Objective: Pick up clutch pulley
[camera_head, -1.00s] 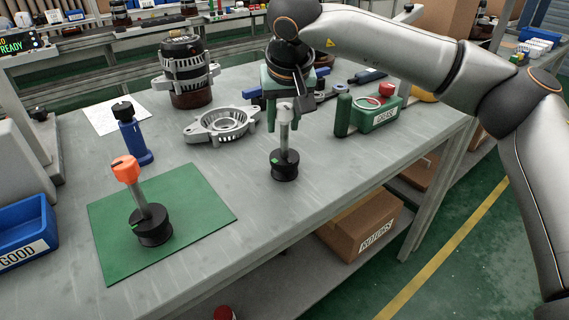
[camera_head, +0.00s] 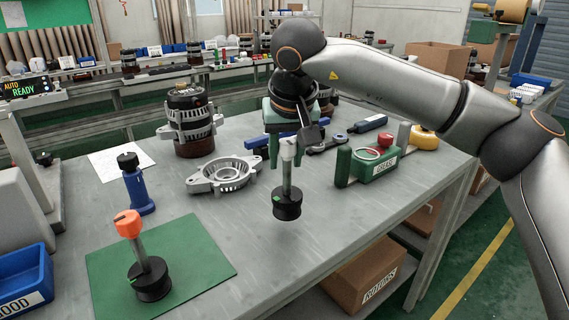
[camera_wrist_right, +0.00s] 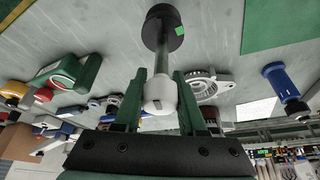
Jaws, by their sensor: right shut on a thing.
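The clutch pulley (camera_head: 287,206) is a black disc with a green mark, on a grey shaft with a pale head. My right gripper (camera_head: 279,152) has its green fingers shut on the pale head, and the pulley hangs upright below it, seemingly just above the grey table. In the right wrist view the pulley's black disc (camera_wrist_right: 162,27) is at the top centre, and the gripper's fingers (camera_wrist_right: 160,95) close on the pale head. A similar piece with an orange head (camera_head: 140,262) stands on a green mat (camera_head: 206,262) at the front left. My left gripper is not in view.
A ribbed metal casting (camera_head: 224,176) lies behind the pulley, and an alternator (camera_head: 190,125) stands farther back. A green caddy (camera_head: 372,168) is close on the right. A blue tool (camera_head: 137,190) stands upright to the left. The table's front right is clear.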

